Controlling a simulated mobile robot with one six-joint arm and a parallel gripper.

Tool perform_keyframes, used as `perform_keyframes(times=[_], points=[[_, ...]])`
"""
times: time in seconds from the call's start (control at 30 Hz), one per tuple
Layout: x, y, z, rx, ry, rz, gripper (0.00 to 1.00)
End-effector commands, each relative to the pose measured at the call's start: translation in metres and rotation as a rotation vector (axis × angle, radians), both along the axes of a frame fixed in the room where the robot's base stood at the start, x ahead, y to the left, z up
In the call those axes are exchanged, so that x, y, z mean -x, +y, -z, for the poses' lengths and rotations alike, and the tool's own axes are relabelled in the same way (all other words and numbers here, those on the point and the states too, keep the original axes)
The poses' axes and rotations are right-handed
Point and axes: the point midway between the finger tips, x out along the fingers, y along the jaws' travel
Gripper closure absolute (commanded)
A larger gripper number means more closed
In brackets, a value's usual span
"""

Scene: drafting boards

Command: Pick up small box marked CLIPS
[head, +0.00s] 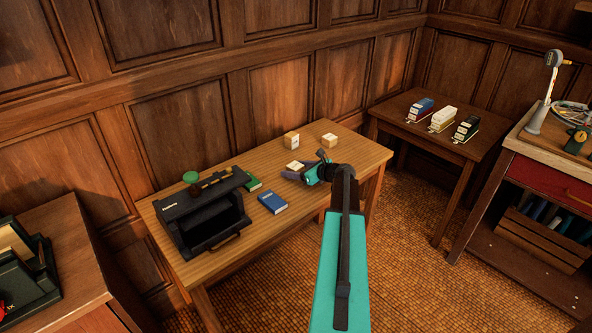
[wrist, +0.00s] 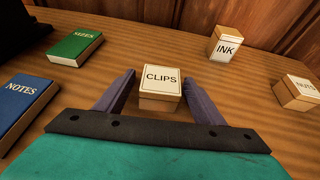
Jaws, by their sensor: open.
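The small box marked CLIPS (wrist: 161,84) is pale with a white label on top and sits on the wooden table. In the head view the CLIPS box (head: 294,166) shows just beside my gripper, partly hidden by it. My gripper (wrist: 160,86) is open, with one purple-grey finger on each side of the box in the wrist view. The near part of the box reaches between the fingers, with a gap visible on both sides. In the head view my gripper (head: 302,170) is low over the table's right part.
The INK box (wrist: 226,43) and the NUTS box (wrist: 297,92) stand behind and to the right. A green SIZES book (wrist: 75,48) and a blue NOTES book (wrist: 25,105) lie left. A black desk organiser (head: 203,215) stands at the table's left. Bare tabletop surrounds the CLIPS box.

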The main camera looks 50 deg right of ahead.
Motion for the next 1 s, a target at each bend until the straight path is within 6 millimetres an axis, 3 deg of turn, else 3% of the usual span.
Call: perform_keyframes(times=[0.33, 0.6, 0.63, 1.0], points=[[-0.0001, 0.0004, -0.0003, 0.0, 0.0, -0.001, 0.38], [-0.0003, 0.0007, -0.0003, 0.0, 0.0, -0.001, 0.81], [-0.0003, 0.0007, -0.0005, 0.0, 0.0, -0.001, 0.83], [-0.0006, 0.001, -0.0033, 0.0, 0.0, -0.002, 0.83]])
